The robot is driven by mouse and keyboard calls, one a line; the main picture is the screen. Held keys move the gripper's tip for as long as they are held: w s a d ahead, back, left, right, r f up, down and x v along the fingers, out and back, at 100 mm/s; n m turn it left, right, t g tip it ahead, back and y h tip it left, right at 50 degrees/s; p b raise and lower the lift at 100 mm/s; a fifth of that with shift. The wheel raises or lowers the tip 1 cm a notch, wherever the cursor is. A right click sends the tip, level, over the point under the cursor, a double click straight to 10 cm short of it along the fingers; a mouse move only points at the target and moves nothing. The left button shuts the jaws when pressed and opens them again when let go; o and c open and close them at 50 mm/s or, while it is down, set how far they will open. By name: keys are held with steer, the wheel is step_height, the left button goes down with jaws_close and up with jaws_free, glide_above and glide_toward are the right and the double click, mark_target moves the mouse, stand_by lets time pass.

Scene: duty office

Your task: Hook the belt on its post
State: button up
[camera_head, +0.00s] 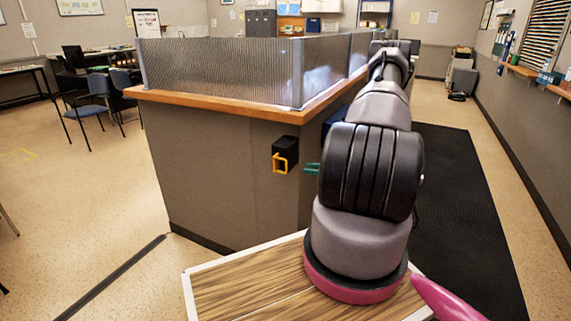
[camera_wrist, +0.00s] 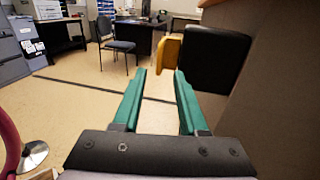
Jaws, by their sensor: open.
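A black box (camera_head: 287,148) is fixed to the grey side of the counter. A yellow loop-shaped end piece (camera_head: 281,164) sticks out from it; no stretch of belt shows. In the wrist view the yellow piece (camera_wrist: 169,52) stands beside the black box (camera_wrist: 217,59), just beyond the right fingertip. My gripper (camera_head: 311,168) has green fingers and is just right of the box in the head view. In the wrist view my gripper (camera_wrist: 158,71) is open, with nothing between its fingers. No post is clearly seen; a round silver base (camera_wrist: 34,155) shows at lower left.
The counter (camera_head: 200,160) has a wooden ledge and clear screens. Blue chairs (camera_head: 85,108) stand well to the left, with open floor (camera_head: 70,200) between. A dark mat (camera_head: 465,200) lies right of my arm. The wrist view shows a chair (camera_wrist: 119,44) ahead.

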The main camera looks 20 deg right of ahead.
mark_target(286, 170)
steer(key=x, duration=0.9)
steer(key=shift+w+a, duration=0.15)
steer(key=shift+a, duration=0.1)
jaws_close()
stand_by(1.0)
